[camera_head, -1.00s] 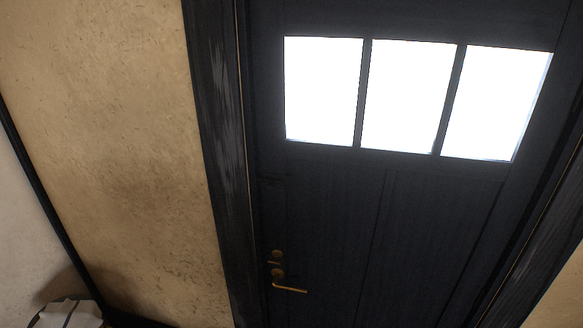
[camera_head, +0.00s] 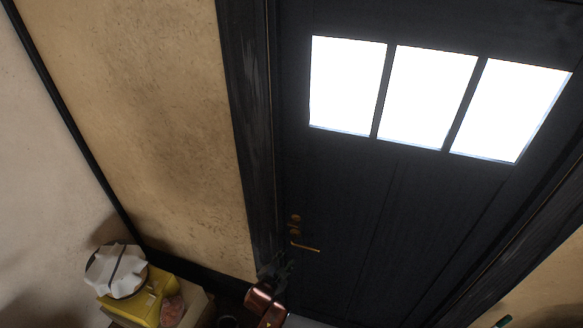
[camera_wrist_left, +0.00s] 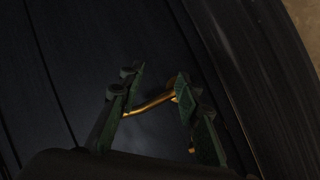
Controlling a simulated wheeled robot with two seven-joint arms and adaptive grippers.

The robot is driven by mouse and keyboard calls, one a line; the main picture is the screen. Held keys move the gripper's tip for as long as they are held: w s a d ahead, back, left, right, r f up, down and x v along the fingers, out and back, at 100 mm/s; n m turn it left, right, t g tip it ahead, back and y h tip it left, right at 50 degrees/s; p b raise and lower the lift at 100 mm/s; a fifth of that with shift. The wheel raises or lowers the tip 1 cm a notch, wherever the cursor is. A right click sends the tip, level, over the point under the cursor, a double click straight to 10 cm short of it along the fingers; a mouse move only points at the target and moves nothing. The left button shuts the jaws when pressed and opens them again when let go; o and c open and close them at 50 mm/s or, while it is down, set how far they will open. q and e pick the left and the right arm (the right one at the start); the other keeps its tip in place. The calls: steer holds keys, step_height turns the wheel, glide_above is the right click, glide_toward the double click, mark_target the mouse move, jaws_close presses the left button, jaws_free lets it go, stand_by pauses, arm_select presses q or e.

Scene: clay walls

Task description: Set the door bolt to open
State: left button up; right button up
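The dark door (camera_head: 345,215) has a small brass bolt knob (camera_head: 295,218) above a brass lever handle (camera_head: 306,248). My left gripper (camera_head: 276,266) is low in the head view, in front of the door frame, below and left of the handle as seen there. In the left wrist view, its two dark green fingers (camera_wrist_left: 160,88) are apart. The brass lever (camera_wrist_left: 150,104) shows between and beyond them. I cannot tell whether they touch it. A small brass part (camera_wrist_left: 192,151) shows beside the right finger. My right gripper is not clearly in view.
A yellow box (camera_head: 140,302) and a pale, round, wrapped-looking thing (camera_head: 116,271) stand at lower left by the wall. The door frame (camera_head: 247,120) stands left of the door. A small greenish, unclear shape (camera_head: 503,321) is at the bottom right edge.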

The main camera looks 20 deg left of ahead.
arm_select(q)
step_height(320, 180, up, 22)
steer(key=w+m+t+p, duration=0.1)
steer(key=w+t+p, duration=0.2)
steer(key=m+t+p, duration=0.1)
steer(key=t+p, duration=0.2)
glide_toward(292, 167)
steer(key=w, duration=0.5)
steer(key=w+p, duration=0.1)
steer(key=w, duration=0.2)
steer(key=w+p, duration=0.1)
steer(key=w, duration=0.1)
steer(key=shift+w+d+r, duration=0.15)
steer(key=shift+w+d, duration=0.05)
steer(key=shift+d, duration=0.15)
arm_select(e)
step_height(292, 167, up, 10)
steer(key=shift+w+f, duration=0.2)
steer(key=shift+f, duration=0.05)
arm_select(q)
steer(key=shift+c, duration=0.4)
jaws_close()
